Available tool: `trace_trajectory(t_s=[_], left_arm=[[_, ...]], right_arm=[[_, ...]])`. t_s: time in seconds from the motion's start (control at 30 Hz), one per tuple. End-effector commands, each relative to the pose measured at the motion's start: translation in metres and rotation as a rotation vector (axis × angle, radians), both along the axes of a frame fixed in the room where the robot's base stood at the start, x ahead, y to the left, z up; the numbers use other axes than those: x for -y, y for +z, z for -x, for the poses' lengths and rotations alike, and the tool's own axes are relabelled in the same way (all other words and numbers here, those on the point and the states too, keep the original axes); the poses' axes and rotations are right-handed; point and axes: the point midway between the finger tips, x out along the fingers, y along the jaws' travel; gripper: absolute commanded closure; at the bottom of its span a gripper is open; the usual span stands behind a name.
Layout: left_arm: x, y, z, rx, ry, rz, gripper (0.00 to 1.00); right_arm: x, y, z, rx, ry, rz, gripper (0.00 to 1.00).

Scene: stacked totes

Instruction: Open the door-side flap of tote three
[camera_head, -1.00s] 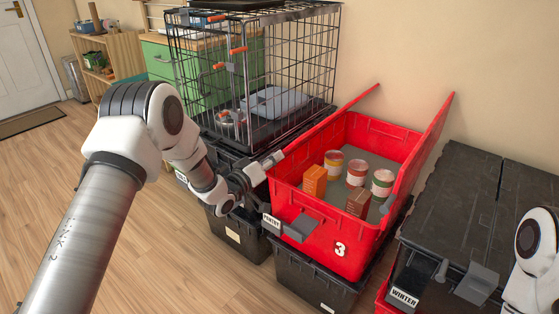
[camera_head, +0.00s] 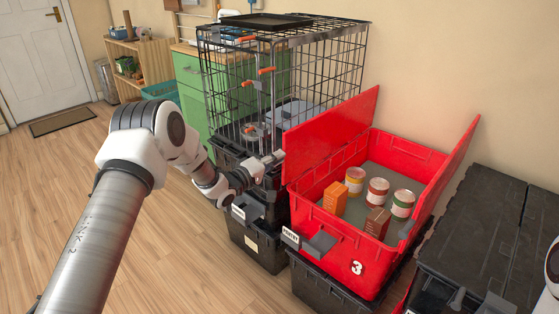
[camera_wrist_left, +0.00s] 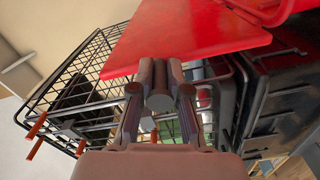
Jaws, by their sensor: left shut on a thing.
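The red tote three (camera_head: 357,268), marked "3", is open at the top and holds cans and small boxes. Its door-side flap (camera_head: 330,125) is the left one and stands raised above the left rim. In the left wrist view this flap (camera_wrist_left: 190,35) is a red panel right beyond my fingers. My left gripper (camera_head: 276,157) is at the front edge of that flap, outside the tote, and is shut on it. The fingers (camera_wrist_left: 160,72) cover the exact grip. The right flap (camera_head: 448,170) also stands raised. My right gripper is not in view.
A black wire cage (camera_head: 330,60) with orange latches stands on dark totes close behind my left gripper. Black totes (camera_head: 258,245) are below and left. A black-lidded tote (camera_head: 475,235) stands at the right. The wooden floor at left (camera_head: 170,270) is clear.

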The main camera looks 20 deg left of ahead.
Motion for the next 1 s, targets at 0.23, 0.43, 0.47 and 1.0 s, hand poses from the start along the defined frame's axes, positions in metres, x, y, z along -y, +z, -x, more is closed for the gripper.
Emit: trace_trajectory(t_s=[0.23, 0.43, 0.47, 1.0], left_arm=[[-0.002, 0.0, -0.001, 0.001, 0.001, -0.002, 1.0], [-0.002, 0.0, -0.001, 0.001, 0.001, -0.002, 1.0], [-0.002, 0.0, -0.001, 0.001, 0.001, -0.002, 1.0], [-0.01, -0.001, 0.017, -0.001, 0.003, 0.001, 0.6]], right_arm=[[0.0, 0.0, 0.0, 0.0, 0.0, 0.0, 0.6], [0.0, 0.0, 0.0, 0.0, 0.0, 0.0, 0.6], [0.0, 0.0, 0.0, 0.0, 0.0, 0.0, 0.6], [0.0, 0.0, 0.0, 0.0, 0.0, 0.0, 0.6]])
